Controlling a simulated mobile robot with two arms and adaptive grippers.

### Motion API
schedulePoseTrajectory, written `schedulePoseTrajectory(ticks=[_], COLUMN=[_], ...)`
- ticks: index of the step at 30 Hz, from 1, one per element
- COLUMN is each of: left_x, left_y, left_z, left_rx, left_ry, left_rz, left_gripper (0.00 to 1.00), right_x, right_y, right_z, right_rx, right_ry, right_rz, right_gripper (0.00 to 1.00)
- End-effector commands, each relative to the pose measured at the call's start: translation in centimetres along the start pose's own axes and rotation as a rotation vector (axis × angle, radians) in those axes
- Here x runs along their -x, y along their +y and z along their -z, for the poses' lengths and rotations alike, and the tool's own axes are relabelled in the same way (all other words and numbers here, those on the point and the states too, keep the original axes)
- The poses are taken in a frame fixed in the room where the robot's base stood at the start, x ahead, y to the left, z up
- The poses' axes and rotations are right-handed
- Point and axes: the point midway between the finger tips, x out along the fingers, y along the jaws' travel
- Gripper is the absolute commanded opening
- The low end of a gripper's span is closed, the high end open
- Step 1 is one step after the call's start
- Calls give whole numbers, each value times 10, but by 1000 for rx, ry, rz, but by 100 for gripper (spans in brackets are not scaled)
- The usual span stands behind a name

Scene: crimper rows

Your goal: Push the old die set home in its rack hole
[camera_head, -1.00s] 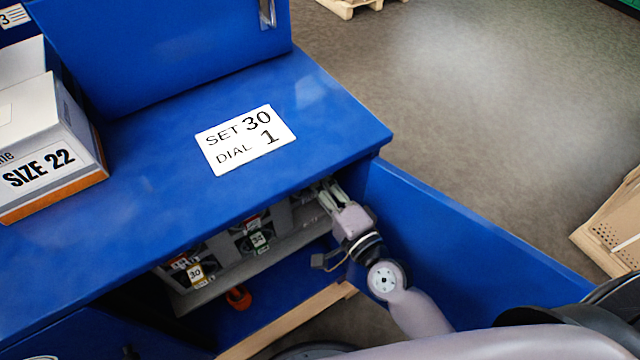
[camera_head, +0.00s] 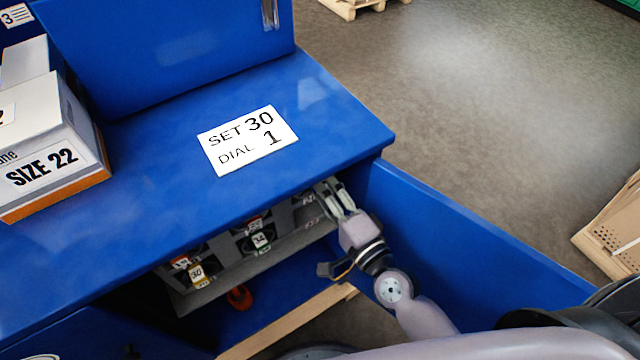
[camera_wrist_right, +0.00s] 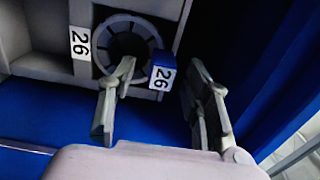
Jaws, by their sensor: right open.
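The die set (camera_wrist_right: 122,42) marked 26 is a dark segmented ring in the round rack hole, with a blue tag reading 26 (camera_wrist_right: 162,72) at its lower right. I cannot tell how deep it sits. A white 26 label (camera_wrist_right: 80,43) is on the grey rack (camera_wrist_right: 45,66), left of the hole. My right gripper (camera_wrist_right: 160,72) is open and empty in front of the hole. One finger overlaps the ring's lower edge in the wrist view; the other is right of the tag. In the head view my right gripper (camera_head: 334,196) reaches under the cabinet top.
Other rack holes hold die sets with a yellow 30 tag (camera_head: 197,273) and a green 34 tag (camera_head: 261,240). A blue door (camera_head: 460,235) stands open right of my arm. An orange object (camera_head: 239,297) lies below the rack. A sign (camera_head: 248,140) reads SET 30, DIAL 1.

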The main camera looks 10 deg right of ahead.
Motion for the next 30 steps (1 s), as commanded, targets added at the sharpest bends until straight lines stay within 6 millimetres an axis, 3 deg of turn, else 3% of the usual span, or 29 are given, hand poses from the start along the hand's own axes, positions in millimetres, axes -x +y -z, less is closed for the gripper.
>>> schedulePoseTrajectory(ticks=[1, 12, 30], left_x=[-1, -1, -1], left_y=[18, 18, 3], left_z=[-29, -29, -8], left_rx=[-1, 0, 1], left_ry=[-55, -55, -18], left_rz=[-24, -24, -5], left_gripper=[0, 0, 0], right_x=[9, 56, 62], right_y=[1, -1, -3], right_z=[0, 0, 0], right_rx=[1, 2, 0], right_ry=[-3, 0, 2], right_rz=[-3, 4, 8], right_gripper=[45, 45, 45])
